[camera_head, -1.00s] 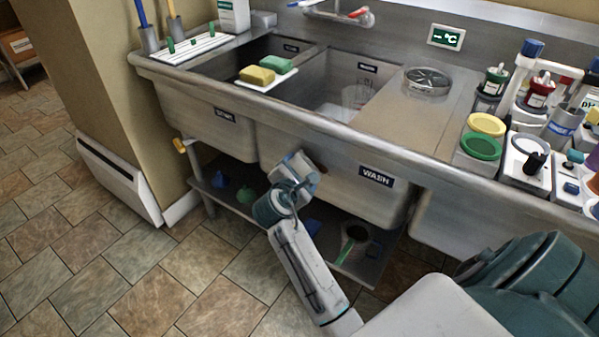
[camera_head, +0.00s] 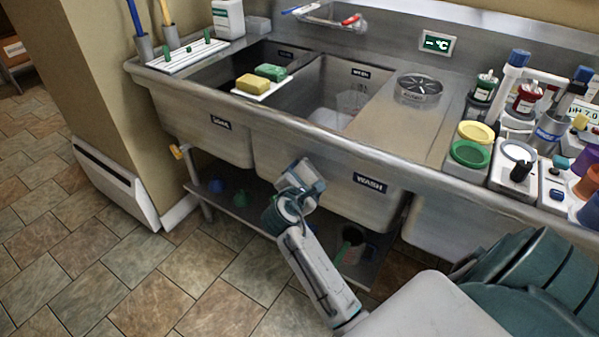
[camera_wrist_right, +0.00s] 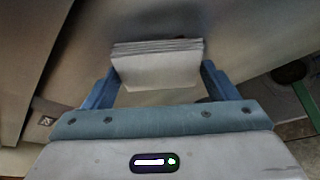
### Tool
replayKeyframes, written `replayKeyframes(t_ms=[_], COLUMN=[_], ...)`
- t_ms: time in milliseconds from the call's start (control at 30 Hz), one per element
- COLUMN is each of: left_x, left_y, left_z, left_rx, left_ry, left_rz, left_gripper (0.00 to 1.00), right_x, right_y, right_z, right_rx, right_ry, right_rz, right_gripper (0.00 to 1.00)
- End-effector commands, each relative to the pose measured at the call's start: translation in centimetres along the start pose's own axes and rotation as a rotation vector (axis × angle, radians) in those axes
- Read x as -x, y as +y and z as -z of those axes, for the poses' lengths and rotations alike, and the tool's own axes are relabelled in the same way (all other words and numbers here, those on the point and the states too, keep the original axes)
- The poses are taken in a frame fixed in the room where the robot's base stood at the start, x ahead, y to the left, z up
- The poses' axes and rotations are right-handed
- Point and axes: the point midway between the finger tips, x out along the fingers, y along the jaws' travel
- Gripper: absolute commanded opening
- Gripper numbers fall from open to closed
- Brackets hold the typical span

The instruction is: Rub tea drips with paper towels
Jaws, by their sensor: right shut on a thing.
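My right gripper (camera_head: 303,176) is in front of the front wall of the wash sink (camera_head: 335,190), left of its WASH label. In the right wrist view, its two blue fingers (camera_wrist_right: 160,85) are shut on a folded stack of white paper towels (camera_wrist_right: 157,68). The stack faces the grey metal of the sink; I cannot tell whether it touches. I see no tea drips clearly now; the gripper hides part of the wall. My left gripper is not in view.
A yellow sponge (camera_head: 253,84) and a green sponge (camera_head: 271,71) lie on a white board across the basins. A lower shelf (camera_head: 262,222) with small items runs under the sinks. Bottles and lidded tubs, including a green lid (camera_head: 470,154), crowd the counter at right.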

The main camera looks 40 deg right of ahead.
Motion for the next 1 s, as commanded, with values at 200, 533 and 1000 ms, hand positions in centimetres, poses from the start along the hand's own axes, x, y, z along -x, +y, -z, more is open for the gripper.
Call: replayKeyframes(t_ms=[200,533,1000], left_x=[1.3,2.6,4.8], left_y=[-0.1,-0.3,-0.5], left_z=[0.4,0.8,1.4], left_rx=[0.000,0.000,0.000], left_ry=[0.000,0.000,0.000], left_rz=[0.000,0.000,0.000], left_gripper=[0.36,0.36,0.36], right_x=[0.4,0.7,1.2], right_y=[-1.0,-1.9,-3.8], right_z=[-1.0,-1.9,-3.3], right_rx=[0.000,0.002,0.001], right_ry=[-0.001,-0.001,0.000], right_rz=[-0.001,0.001,0.001], right_gripper=[0.62,0.62,0.62])
